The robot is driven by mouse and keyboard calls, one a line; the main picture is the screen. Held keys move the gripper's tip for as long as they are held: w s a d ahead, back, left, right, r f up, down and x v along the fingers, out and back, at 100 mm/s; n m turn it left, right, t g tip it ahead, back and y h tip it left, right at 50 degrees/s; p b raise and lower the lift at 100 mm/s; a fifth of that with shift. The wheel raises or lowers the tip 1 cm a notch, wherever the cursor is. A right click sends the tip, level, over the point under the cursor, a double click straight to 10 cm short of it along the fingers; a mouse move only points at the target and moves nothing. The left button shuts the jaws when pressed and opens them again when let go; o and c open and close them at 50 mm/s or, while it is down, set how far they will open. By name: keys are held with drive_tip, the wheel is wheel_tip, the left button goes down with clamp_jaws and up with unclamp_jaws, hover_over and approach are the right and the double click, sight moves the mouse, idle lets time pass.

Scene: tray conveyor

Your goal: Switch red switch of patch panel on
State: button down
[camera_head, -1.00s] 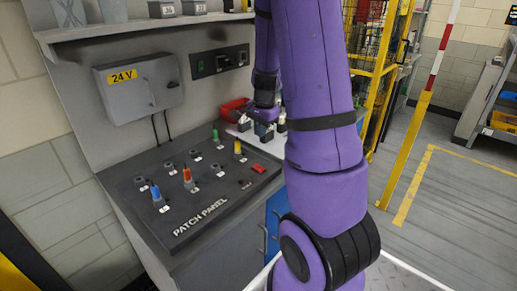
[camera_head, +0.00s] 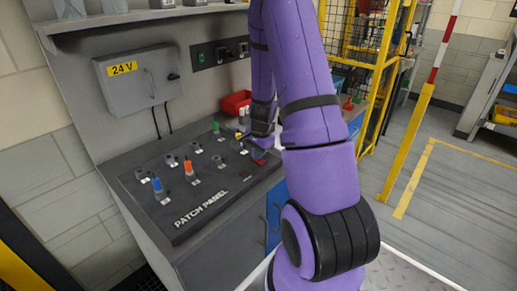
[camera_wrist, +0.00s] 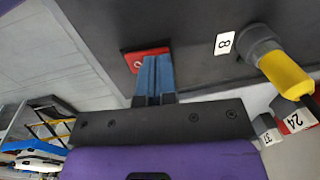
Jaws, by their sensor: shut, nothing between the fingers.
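The dark patch panel (camera_head: 215,187) lies on the bench at left in the head view. Its red switch (camera_wrist: 131,60) shows in the wrist view with a white mark on it; in the head view it is a small red patch (camera_head: 259,154) partly covered by my arm. My gripper (camera_wrist: 152,62) is shut and empty, its blue fingertips over the edge of the red switch. I cannot tell whether they touch it. The fingers partly hide the switch, and its on or off state is unclear.
A yellow plug (camera_wrist: 284,74) stands up from the panel beside the label 8, right of my fingers in the wrist view. Blue (camera_head: 157,185), orange (camera_head: 188,168) and green (camera_head: 216,128) plugs stand elsewhere on the panel. A red bin (camera_head: 236,103) sits behind it.

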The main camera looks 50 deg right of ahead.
drive_tip(key=shift+f, duration=0.1)
idle(0.3)
drive_tip(key=shift+f, duration=0.1)
drive_tip(key=shift+s, duration=0.1)
idle(0.3)
drive_tip(key=shift+s, duration=0.65)
drive_tip(key=shift+r, duration=0.2)
wheel_tip(320, 180, up, 14)
drive_tip(key=s, duration=0.1)
drive_tip(key=shift+s, duration=0.35)
drive_tip(key=shift+f, duration=0.1)
